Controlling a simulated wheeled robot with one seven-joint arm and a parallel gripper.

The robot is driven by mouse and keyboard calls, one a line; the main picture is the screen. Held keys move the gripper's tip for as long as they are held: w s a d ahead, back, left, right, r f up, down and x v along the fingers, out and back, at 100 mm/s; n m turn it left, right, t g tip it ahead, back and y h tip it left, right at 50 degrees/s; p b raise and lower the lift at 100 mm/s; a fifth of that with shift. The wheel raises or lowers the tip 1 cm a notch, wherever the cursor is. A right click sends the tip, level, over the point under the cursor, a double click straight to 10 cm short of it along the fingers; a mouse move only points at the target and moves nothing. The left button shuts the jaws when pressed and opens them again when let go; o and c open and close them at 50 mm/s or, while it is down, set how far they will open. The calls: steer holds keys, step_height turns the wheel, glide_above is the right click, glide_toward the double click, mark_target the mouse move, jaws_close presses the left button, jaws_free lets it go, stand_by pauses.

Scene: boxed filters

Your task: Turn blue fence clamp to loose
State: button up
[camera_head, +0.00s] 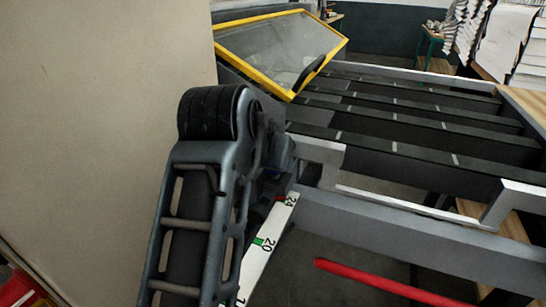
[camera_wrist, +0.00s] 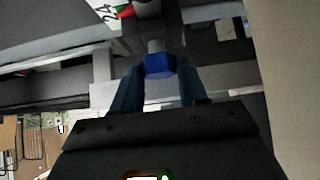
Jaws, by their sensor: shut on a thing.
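The blue fence clamp (camera_wrist: 160,66) shows in the wrist view as a blue knob on a grey stem. My gripper (camera_wrist: 158,88) has its two dark blue fingers on either side of it, and it is shut on the clamp. In the head view my arm covers most of the clamp, and only a small bit of blue shows by the top of the scale. The white scale (camera_head: 264,240) carries the numbers 20 and 24, with a green mark and a red mark. The end of the scale (camera_wrist: 112,10) also shows in the wrist view.
A grey machine frame with dark slats (camera_head: 400,125) spreads to the right. A yellow-framed clear guard (camera_head: 275,45) stands behind my arm. A red bar (camera_head: 380,282) juts out at the lower right. A large beige panel (camera_head: 90,120) fills the left.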

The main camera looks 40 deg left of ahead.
steer(key=n+y+p, duration=0.1)
steer(key=p, duration=0.1)
steer(key=n+y+p, duration=0.1)
steer(key=n, duration=0.1)
steer(key=shift+w+d+r+g+p, duration=0.2)
steer(key=shift+d+g+p, duration=0.1)
steer(key=shift+g+p, duration=0.1)
steer(key=n+g+y+p, duration=0.1)
steer(key=n+p, duration=0.1)
steer(key=n+g+y+p, duration=0.1)
steer(key=n, duration=0.1)
steer(key=shift+w+d+n+g+y+p, duration=0.1)
steer(key=shift+d+n+g+y+p, duration=0.05)
steer(key=shift+n+g+y+p, duration=0.2)
steer(key=n+g, duration=0.1)
steer(key=n, duration=0.1)
steer(key=n+g+y+p, duration=0.1)
steer(key=shift+w+f+n+y, duration=0.2)
steer(key=shift+n+y, duration=0.05)
steer(key=shift+n, duration=0.1)
steer(key=n+g+b, duration=0.1)
steer(key=n+g, duration=0.3)
steer(key=shift+w+n, duration=0.15)
steer(key=shift+n, duration=0.15)
steer(key=o, duration=1.1)
steer(key=shift+c, duration=0.2)
